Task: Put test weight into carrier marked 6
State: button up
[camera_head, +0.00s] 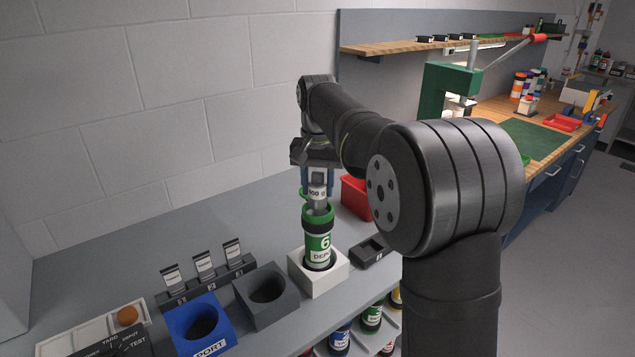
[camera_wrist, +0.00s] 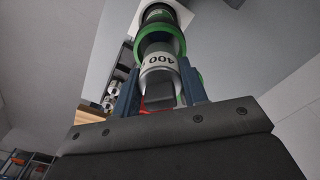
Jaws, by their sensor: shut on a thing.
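The test weight (camera_head: 318,192) is a small grey cylinder with a white label reading 400 g. My gripper (camera_head: 317,180) is shut on its top and holds it upright over the carrier marked 6 (camera_head: 318,241). This carrier is a green tube with dark rings and a white 6, standing upright in a white square holder (camera_head: 320,278). The weight's lower end is at the carrier's open mouth; I cannot tell how deep it sits. In the wrist view the weight (camera_wrist: 160,68) is between my fingers (camera_wrist: 160,92), lined up with the carrier's green ring (camera_wrist: 160,38).
A grey block with a round hole (camera_head: 267,293) and a blue port block (camera_head: 202,328) stand to the left. A small black tray (camera_head: 370,251) and a red bin (camera_head: 356,197) are right of the holder. More carriers stand on a shelf below (camera_head: 371,318).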

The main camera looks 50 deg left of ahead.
aim_at(318, 196)
jog(key=shift+f, duration=1.55)
jog(key=o, duration=1.4)
jog(key=shift+c, duration=0.2)
notch_tip(318, 196, up, 17)
jog(key=shift+r, duration=0.2)
notch_tip(318, 196, down, 18)
jog(key=shift+r, duration=0.25)
jog(key=shift+r, duration=0.15)
